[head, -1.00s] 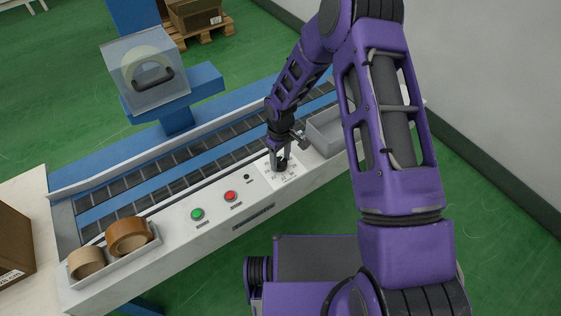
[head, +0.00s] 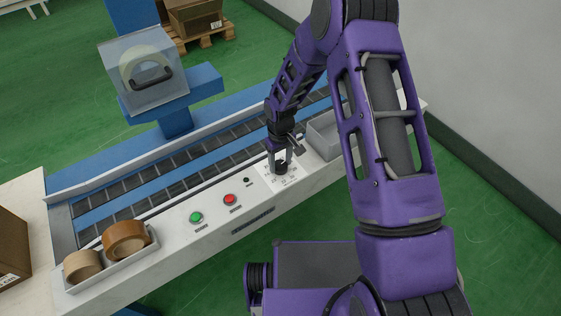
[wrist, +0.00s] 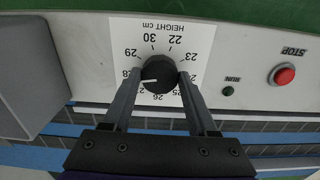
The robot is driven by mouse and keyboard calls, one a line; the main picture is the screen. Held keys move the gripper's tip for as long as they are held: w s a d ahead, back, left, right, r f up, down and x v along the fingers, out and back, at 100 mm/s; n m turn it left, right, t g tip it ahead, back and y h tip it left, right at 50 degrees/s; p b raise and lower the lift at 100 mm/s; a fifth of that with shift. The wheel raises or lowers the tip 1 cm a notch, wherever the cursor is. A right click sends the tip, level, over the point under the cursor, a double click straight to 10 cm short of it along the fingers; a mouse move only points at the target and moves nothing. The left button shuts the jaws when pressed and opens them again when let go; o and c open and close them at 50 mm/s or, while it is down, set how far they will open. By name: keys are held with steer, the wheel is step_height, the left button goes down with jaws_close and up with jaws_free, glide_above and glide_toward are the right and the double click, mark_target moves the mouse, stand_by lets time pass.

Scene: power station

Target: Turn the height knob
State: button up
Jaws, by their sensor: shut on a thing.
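The height knob (wrist: 159,74) is a round black dial with a white pointer line, on a white label marked HEIGHT cm with numbers around it. In the wrist view the pointer aims left, near 28. My gripper (wrist: 156,80) is shut on the knob, one finger on each side of it. In the head view my gripper (head: 280,165) points down at the knob (head: 281,169) on the front panel. The fingers hide some of the lower numbers.
A red stop button (head: 230,199) and a green start button (head: 196,217) sit left of the knob. A grey bin (head: 324,137) stands close on the right. Tape rolls (head: 126,240) lie in a tray at the panel's left end. The conveyor (head: 160,167) runs behind.

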mark_target(280, 165)
steer(key=o, duration=1.4)
steer(key=shift+r, duration=0.1)
step_height(280, 165, up, 17)
steer(key=p, duration=0.2)
steer(key=shift+r+p, duration=0.15)
steer(key=shift+p, duration=0.25)
